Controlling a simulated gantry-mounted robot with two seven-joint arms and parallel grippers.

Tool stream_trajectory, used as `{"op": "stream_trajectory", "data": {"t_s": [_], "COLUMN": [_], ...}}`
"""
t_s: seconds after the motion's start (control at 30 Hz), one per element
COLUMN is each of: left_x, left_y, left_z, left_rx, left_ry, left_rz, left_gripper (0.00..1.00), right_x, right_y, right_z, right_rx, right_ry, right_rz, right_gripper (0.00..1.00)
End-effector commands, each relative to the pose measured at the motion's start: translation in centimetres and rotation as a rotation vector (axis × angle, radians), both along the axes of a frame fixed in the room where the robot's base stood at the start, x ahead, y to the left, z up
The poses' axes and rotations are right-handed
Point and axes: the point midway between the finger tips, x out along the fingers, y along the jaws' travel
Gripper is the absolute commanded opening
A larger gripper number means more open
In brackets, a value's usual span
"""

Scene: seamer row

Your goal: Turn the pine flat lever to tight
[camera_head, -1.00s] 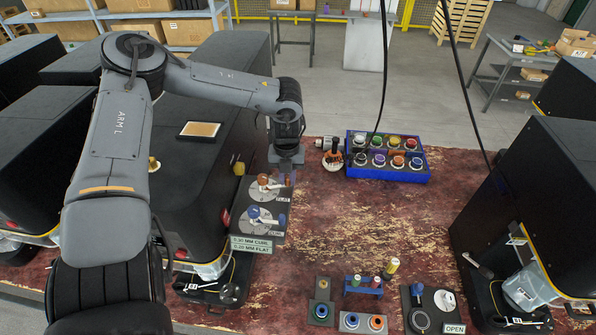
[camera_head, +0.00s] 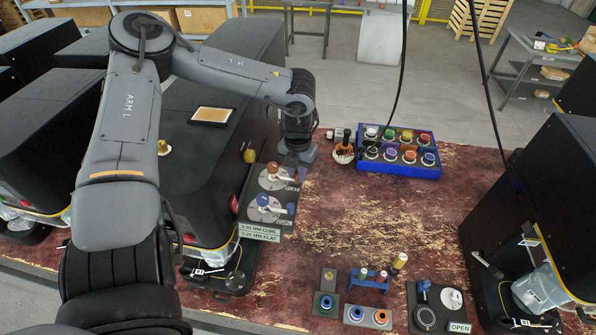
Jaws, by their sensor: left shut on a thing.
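The lever panel (camera_head: 246,214) stands on the front of the dark machine at centre left, with two round dials. The upper dial has an orange-brown knob (camera_head: 272,169) and a pale lever (camera_head: 283,179) pointing right. My left gripper (camera_head: 302,171) is at the outer end of this upper lever and shut on it; the fingertips and the grasped end are largely hidden. The lower dial has a blue knob (camera_head: 262,200) and a pale lever with a blue end (camera_head: 291,208). The small dial lettering is too blurred to read surely. My right gripper is out of view.
A label plate (camera_head: 259,232) reads CURL and FLAT. A blue tray (camera_head: 398,169) of coloured pots stands at the back right of the lever panel. Several small fixtures and an OPEN dial plate (camera_head: 455,312) lie in front. The middle of the worn red table (camera_head: 350,220) is clear.

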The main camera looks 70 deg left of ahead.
Motion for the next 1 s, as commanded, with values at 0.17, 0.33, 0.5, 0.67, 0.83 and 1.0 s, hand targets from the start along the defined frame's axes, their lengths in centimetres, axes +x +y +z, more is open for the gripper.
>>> {"op": "stream_trajectory", "data": {"t_s": [0.17,0.33,0.5,0.67,0.83,1.0], "left_x": [0.0,0.0,0.0,0.0,0.1,0.1], "left_y": [-0.1,-0.1,0.0,0.0,0.0,0.0], "left_z": [0.1,0.1,0.0,0.5,2.3,5.2], "left_rx": [-0.001,-0.001,-0.001,-0.001,0.000,0.002], "left_ry": [0.000,0.000,0.001,-0.001,-0.003,-0.004], "left_rz": [-0.002,-0.001,0.000,0.000,-0.001,-0.001], "left_gripper": [0.28,0.45,0.45,0.45,0.45,0.45], "right_x": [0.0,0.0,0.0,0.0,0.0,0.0], "right_y": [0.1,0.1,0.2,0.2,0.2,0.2], "right_z": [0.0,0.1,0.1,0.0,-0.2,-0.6], "right_rx": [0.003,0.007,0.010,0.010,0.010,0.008], "right_ry": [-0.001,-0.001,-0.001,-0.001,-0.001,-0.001], "right_rz": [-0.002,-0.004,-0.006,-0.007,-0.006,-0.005], "right_gripper": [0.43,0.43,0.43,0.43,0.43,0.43]}}
